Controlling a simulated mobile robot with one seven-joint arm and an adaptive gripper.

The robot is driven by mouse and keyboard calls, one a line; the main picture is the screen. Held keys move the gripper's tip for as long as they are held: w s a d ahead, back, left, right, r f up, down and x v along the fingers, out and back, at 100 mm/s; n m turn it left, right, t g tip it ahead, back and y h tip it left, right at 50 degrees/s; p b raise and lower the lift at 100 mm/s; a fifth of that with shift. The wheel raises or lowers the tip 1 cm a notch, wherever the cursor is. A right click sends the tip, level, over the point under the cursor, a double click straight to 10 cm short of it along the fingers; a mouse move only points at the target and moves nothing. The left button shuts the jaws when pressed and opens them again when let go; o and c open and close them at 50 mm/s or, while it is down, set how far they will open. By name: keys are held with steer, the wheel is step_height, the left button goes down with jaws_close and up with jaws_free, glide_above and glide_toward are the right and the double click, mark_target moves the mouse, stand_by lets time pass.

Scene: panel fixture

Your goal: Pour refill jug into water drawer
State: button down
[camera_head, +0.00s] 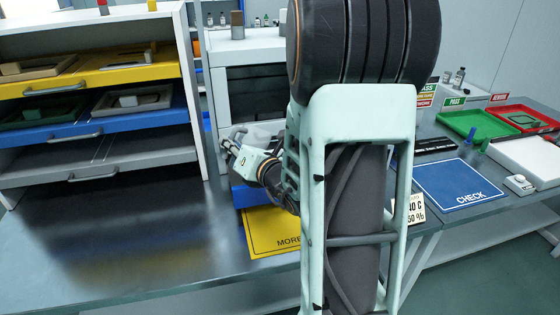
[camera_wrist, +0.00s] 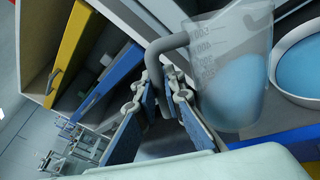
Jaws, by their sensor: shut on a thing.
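The refill jug (camera_wrist: 228,60) is a translucent jug with grey graduation marks, a grey handle and blue water inside. My gripper (camera_wrist: 165,88) is shut on its handle (camera_wrist: 167,45). In the head view the jug (camera_head: 262,134) is partly hidden behind my gripper (camera_head: 232,146) and arm. The water drawer (camera_head: 256,194) has a blue front below my gripper. In the wrist view its blue edge (camera_wrist: 285,141) shows beside a white-rimmed basin (camera_wrist: 278,88) of blue water, next to the jug. I cannot tell the jug's exact tilt or any stream.
A drawer rack with yellow (camera_head: 100,76), blue (camera_head: 95,122) and grey (camera_head: 95,160) drawers stands at left. A yellow mat (camera_head: 265,232) lies before the water drawer. A blue CHECK mat (camera_head: 462,183), green tray (camera_head: 475,121) and red tray (camera_head: 520,112) are at right. The front-left tabletop is clear.

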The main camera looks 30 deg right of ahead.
steer(key=shift+s+a+f+n+b, duration=0.1)
steer(key=shift+s+a+n+b, duration=0.1)
steer(key=shift+a+n+b, duration=0.45)
steer(key=a+f+n+b, duration=0.2)
steer(key=b, duration=0.4)
steer(key=s+a+f+n+t+b, duration=0.1)
steer(key=f+n+b, duration=0.1)
steer(key=b, duration=0.5)
steer(key=shift+a+f+n, duration=0.15)
steer(key=shift+a+n, duration=0.2)
steer(key=shift+a, duration=0.05)
steer(key=shift+s+b, duration=0.15)
steer(key=shift+b, duration=0.15)
